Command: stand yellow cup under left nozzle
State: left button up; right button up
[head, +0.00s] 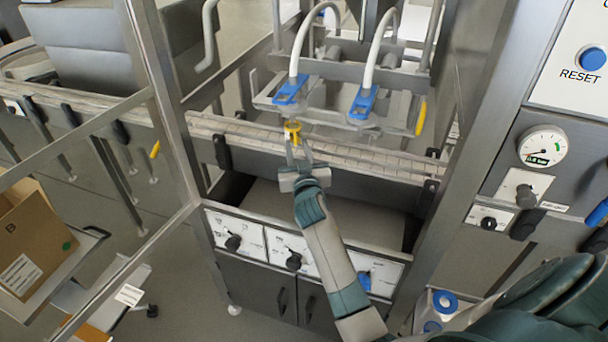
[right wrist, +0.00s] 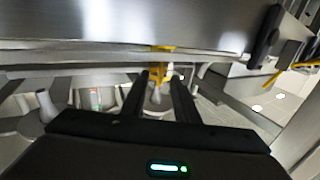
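The small yellow cup (head: 292,131) stands on the conveyor, a little below and in front of the blue left nozzle (head: 289,91) in the head view. My right gripper (head: 299,148) reaches up to the cup from the front. In the right wrist view the cup (right wrist: 159,75) shows between the two dark fingertips, which stand apart with a gap beside it. I see no clear grip on it. The blue right nozzle (head: 363,101) hangs to the right, with no cup under it. My left gripper is out of view.
The conveyor (head: 375,163) runs across the machine, with metal frame posts (head: 165,90) at the sides. A control panel (head: 292,250) with knobs lies below. A cardboard box (head: 32,238) stands at the left. The conveyor right of the cup is clear.

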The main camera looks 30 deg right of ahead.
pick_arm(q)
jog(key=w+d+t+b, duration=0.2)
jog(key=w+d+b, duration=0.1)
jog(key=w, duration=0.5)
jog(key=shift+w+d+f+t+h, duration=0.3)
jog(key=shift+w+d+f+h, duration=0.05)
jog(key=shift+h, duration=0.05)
pick_arm(e)
jog(key=v, duration=1.6)
jog(key=shift+s+a, duration=0.2)
jog(key=shift+s, duration=0.15)
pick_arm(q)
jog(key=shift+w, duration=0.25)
pick_arm(e)
jog(key=shift+f, duration=0.1)
